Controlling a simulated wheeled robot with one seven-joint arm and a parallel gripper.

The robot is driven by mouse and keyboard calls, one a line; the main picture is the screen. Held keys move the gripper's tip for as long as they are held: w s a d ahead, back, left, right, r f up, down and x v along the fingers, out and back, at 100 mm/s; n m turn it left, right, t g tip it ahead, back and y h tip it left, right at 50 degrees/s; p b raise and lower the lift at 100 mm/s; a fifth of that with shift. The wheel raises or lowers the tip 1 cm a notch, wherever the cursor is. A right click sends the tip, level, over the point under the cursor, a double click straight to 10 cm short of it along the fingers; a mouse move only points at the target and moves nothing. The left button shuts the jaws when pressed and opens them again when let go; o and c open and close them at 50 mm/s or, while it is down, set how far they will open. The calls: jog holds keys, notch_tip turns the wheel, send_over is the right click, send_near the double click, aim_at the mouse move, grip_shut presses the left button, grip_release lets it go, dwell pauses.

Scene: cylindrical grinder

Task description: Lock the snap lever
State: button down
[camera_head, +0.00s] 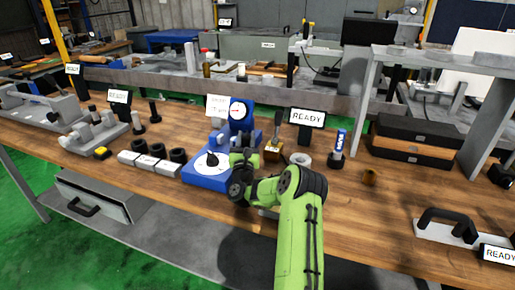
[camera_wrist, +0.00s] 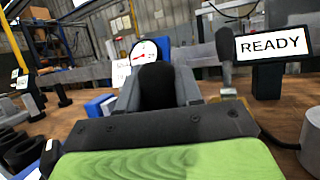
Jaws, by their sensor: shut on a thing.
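A blue gauge stand (camera_head: 240,113) with a round white dial and red needle stands on the wooden bench in the head view. The dial (camera_wrist: 144,52) also shows straight ahead in the wrist view. My gripper (camera_wrist: 158,75) is in front of the dial, its two grey fingers closed on a dark rounded piece (camera_wrist: 157,90), which looks like the snap lever. The lever's base and pivot are hidden behind the fingers and the gripper body. In the head view my green wrist covers the fingers, so the lever cannot be made out there.
A READY sign (camera_head: 307,117) stands right of the gauge, also in the wrist view (camera_wrist: 270,44). Black rings (camera_head: 178,156) and pale blocks (camera_head: 146,162) lie left.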

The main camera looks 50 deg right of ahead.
jog(key=c, duration=0.8)
grip_release()
jog(key=shift+c, duration=0.2)
jog(key=s+a+f+b, duration=0.1)
jog(key=s+a+b, duration=0.2)
jog(key=s+a, duration=0.8)
jog(key=shift+a+f, duration=0.4)
jog(key=shift+a, duration=0.45)
